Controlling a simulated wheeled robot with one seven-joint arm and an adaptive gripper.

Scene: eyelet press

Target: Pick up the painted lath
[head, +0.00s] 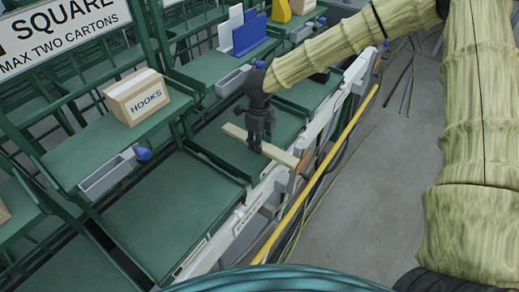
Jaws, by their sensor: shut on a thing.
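The painted lath (277,152) is a short pale cream strip with a brownish-orange section at its right end. It lies across the view over a green shelf tray, its right end reaching the white front rail. My gripper (256,148) points down at the lath's middle and is shut on it. The fingers hide part of the lath. I cannot tell whether the lath touches the shelf or is just above it.
A carton marked HOOKS (135,97) stands on a green shelf at left. A yellow rail (318,172) runs along the rack's front, with cables beside it. A blue block (249,36) stands at the back. The front green tray (165,222) is empty.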

